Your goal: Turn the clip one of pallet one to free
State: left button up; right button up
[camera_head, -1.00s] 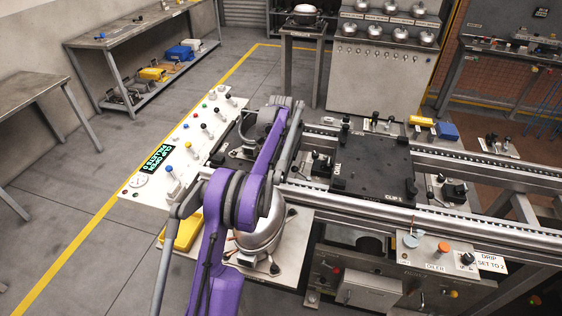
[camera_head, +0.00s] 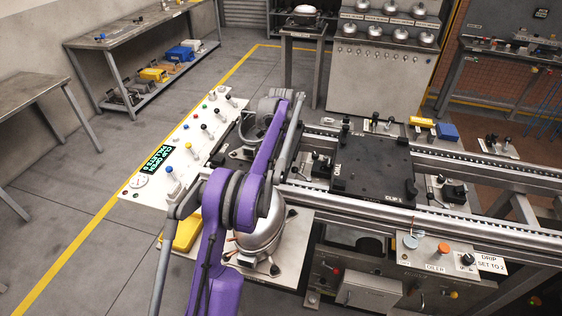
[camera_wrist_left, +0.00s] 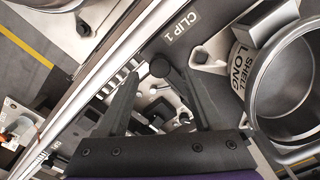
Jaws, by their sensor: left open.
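In the left wrist view, a label reading CLIP 1 (camera_wrist_left: 181,28) is on the dark pallet edge (camera_wrist_left: 145,48). Below the label is a round black knob (camera_wrist_left: 160,67), apparently part of the clip. My left gripper (camera_wrist_left: 161,82) is open, with one dark finger on each side of the knob in the picture. Whether it touches the knob cannot be told. In the head view my purple left arm reaches over the left end of the rails, and its fingertips are hidden there. My right gripper is not in view.
A silver open cylinder marked SHELL LONG (camera_wrist_left: 285,85) stands close to the right finger. In the head view, another dark pallet (camera_head: 372,165) sits on the rails, a control panel (camera_head: 185,148) lies left, and a silver compressor (camera_head: 262,232) stands beneath my arm.

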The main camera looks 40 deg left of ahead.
pick_arm(q)
notch_tip(320, 180, up, 8)
jog(key=shift+p, duration=0.35)
dwell(0.4)
jog(key=s+d+r+t, duration=0.1)
jog(key=s+d, duration=0.2)
jog(key=d, duration=0.4)
jog(key=s+d+r+n+t, duration=0.1)
jog(key=s+d+r, duration=0.1)
jog(key=s+d, duration=0.35)
jog(key=s+d+r+t, duration=0.1)
jog(key=d, duration=0.7)
jog(key=s+d+f, duration=0.3)
jog(key=s+d, duration=0.1)
jog(key=s, duration=0.2)
jog(key=s+d+f+t, duration=0.1)
jog(key=s+d+f, duration=0.3)
jog(key=s, duration=0.2)
jog(key=s+d+f+n+t, duration=0.1)
jog(key=s+d+f, duration=0.2)
jog(key=s, duration=0.4)
jog(key=shift+d+f, duration=0.35)
jog(key=shift+d, duration=0.2)
jog(key=shift+s+d+f+t, duration=0.1)
jog(key=shift+s+f+t, duration=0.05)
jog(key=shift+t, duration=0.15)
jog(key=shift+c, duration=0.3)
